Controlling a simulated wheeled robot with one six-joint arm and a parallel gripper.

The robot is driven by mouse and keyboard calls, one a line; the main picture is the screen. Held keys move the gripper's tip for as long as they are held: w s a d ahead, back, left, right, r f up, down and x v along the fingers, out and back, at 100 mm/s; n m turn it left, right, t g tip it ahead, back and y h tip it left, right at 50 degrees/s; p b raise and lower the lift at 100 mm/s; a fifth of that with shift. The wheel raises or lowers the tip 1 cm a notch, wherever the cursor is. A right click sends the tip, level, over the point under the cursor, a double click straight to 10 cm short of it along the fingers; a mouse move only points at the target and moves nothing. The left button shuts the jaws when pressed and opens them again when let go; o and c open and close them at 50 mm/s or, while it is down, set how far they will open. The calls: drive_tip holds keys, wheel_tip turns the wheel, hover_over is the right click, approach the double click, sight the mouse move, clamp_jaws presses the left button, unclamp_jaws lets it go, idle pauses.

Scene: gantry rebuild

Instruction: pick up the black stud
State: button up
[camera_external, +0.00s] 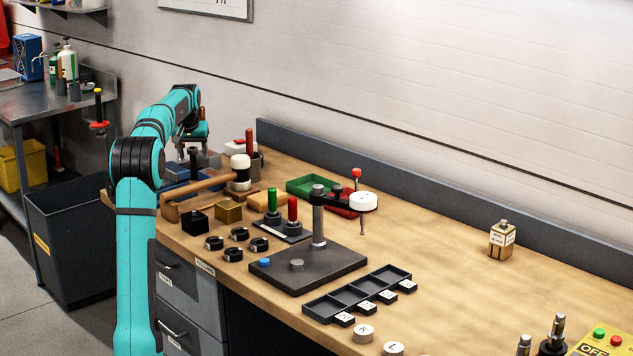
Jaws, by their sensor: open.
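My gripper (195,143) is at the far left end of the workbench, at the end of the teal arm, pointing down and open. A dark upright piece (194,160) shows just below it, over a blue tray (178,190); it looks like the black stud. It is small and partly covered, so I cannot tell whether the jaws are around it or above it.
Green (272,200) and red (292,209) upright pegs, several black rings and a stand (318,225) lie nearer. The bench (430,235) is clear at centre right.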

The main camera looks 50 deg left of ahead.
drive_tip(key=shift+a+f, duration=0.1)
drive_tip(key=shift+f, duration=0.2)
clamp_jaws()
